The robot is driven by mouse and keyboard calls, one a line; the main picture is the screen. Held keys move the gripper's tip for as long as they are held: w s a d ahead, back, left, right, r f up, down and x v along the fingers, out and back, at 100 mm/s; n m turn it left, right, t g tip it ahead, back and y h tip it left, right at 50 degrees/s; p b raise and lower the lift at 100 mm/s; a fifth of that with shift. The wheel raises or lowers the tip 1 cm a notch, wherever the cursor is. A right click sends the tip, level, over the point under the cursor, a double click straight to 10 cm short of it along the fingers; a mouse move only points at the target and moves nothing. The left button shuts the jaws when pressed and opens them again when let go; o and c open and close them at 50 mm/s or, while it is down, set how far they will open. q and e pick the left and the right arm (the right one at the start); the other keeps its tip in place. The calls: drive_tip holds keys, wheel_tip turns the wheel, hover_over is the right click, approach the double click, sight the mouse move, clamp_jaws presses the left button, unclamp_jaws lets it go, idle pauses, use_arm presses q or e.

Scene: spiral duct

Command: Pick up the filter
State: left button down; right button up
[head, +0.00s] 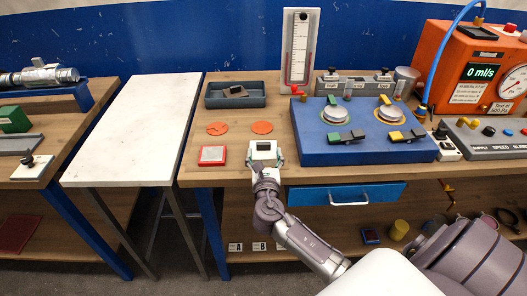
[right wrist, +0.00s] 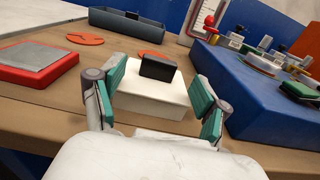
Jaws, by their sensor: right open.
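My right gripper (head: 264,156) is open at the front edge of the wooden workbench. In the right wrist view my right gripper (right wrist: 158,105) has its green pads apart, one on each side of a white block (right wrist: 152,97) with a small black block (right wrist: 158,69) on top. The white block stands on the bench, and I cannot tell whether the pads touch it. A red-framed grey square (head: 211,155) lies left of the gripper; it also shows in the right wrist view (right wrist: 42,60). I cannot tell which thing is the filter. My left gripper is out of view.
A blue box with knobs and levers (head: 310,150) stands close to the right. Two orange discs (head: 261,127) and a dark tray (head: 216,100) lie behind. A white-topped table (head: 140,125) is left. A blue drawer (head: 310,195) sits under the bench edge.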

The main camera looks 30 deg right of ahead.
sight(264, 145)
drive_tip(key=x, duration=0.4)
drive_tip(key=shift+w+d+r+p, duration=0.15)
drive_tip(key=shift+w+r+p, duration=0.05)
drive_tip(key=shift+w+p, duration=0.15)
drive_tip(key=shift+s, duration=0.1)
drive_tip(key=shift+c, duration=0.2)
drive_tip(key=c, duration=1.3)
drive_tip(key=shift+r, duration=0.1)
